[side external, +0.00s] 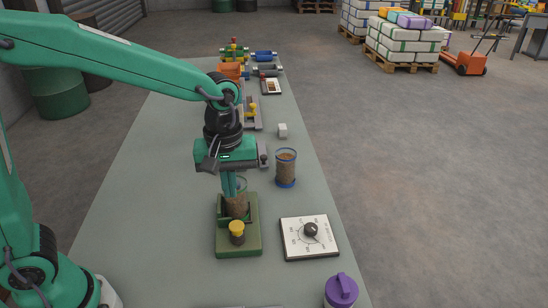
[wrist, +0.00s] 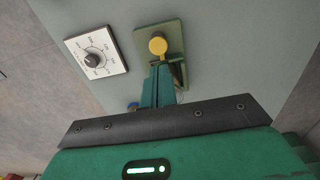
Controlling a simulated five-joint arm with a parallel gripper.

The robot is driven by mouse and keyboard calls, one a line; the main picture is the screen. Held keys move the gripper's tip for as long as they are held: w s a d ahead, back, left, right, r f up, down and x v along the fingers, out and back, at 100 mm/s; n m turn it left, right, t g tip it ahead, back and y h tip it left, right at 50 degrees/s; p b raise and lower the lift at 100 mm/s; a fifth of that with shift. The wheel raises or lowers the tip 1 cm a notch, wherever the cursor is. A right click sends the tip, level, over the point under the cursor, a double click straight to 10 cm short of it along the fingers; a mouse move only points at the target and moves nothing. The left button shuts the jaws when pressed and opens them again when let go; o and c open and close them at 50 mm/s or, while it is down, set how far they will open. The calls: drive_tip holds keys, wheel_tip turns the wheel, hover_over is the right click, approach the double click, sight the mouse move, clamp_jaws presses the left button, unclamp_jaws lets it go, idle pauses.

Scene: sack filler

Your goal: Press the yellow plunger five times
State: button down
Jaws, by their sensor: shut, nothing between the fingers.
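The yellow plunger (side external: 236,226) has a round cap on a dark body and stands at the near end of a green base (side external: 252,247). It also shows in the wrist view (wrist: 158,46). A clear container with brown grain (side external: 237,207) stands on the same base, just behind the plunger. My gripper (side external: 230,193) points down, shut and empty, with its fingers overlapping the container in the side view. In the wrist view its fingertips (wrist: 160,68) appear just below the yellow cap, apart from it in the picture. Their exact height above the base is hard to tell.
A white dial plate (side external: 300,242) with a black knob lies right of the base. A purple-lidded container (side external: 341,291) is at the near right edge. Several fixtures crowd the far table end.

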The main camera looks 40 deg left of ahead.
sight(234, 226)
wheel_tip(234, 226, down, 9)
drive_tip(key=shift+r, duration=0.1)
idle(0.4)
drive_tip(key=shift+f, duration=1.4)
drive_tip(key=shift+r, duration=0.1)
wheel_tip(234, 226, up, 15)
drive_tip(key=shift+w, duration=0.15)
idle(2.9)
